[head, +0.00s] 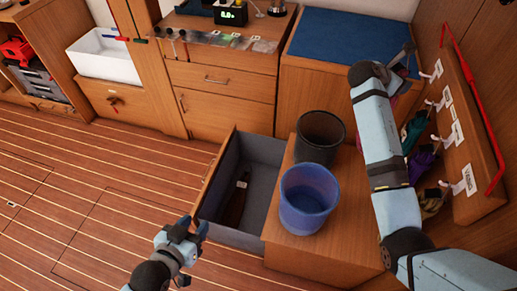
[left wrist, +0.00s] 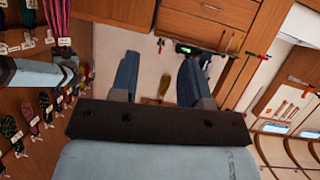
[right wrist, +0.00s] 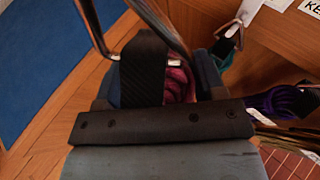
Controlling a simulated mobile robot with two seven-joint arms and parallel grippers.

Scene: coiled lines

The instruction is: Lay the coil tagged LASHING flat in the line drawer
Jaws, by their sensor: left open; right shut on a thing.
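My right gripper (right wrist: 165,85) is shut on a magenta coil (right wrist: 182,80), with a dark strap between the fingers in the right wrist view. The coil also shows in the left wrist view (left wrist: 58,18), with a white tag whose words I cannot read. In the head view my right gripper (head: 402,62) is by the blue-topped cabinet, and the coil is mostly hidden behind my arm. The line drawer (head: 268,152) is pulled open; a dark brown thing with a white tag lies in it. My left gripper (head: 185,238) is open and empty, low beside the drawer's front.
A dark bin (head: 320,137) and a blue bin (head: 308,198) stand on the wooden top right of the drawer. Tagged coils, one purple (head: 420,163), hang from white hooks on the right board (head: 482,160). The blue-topped cabinet (head: 335,42) is clear.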

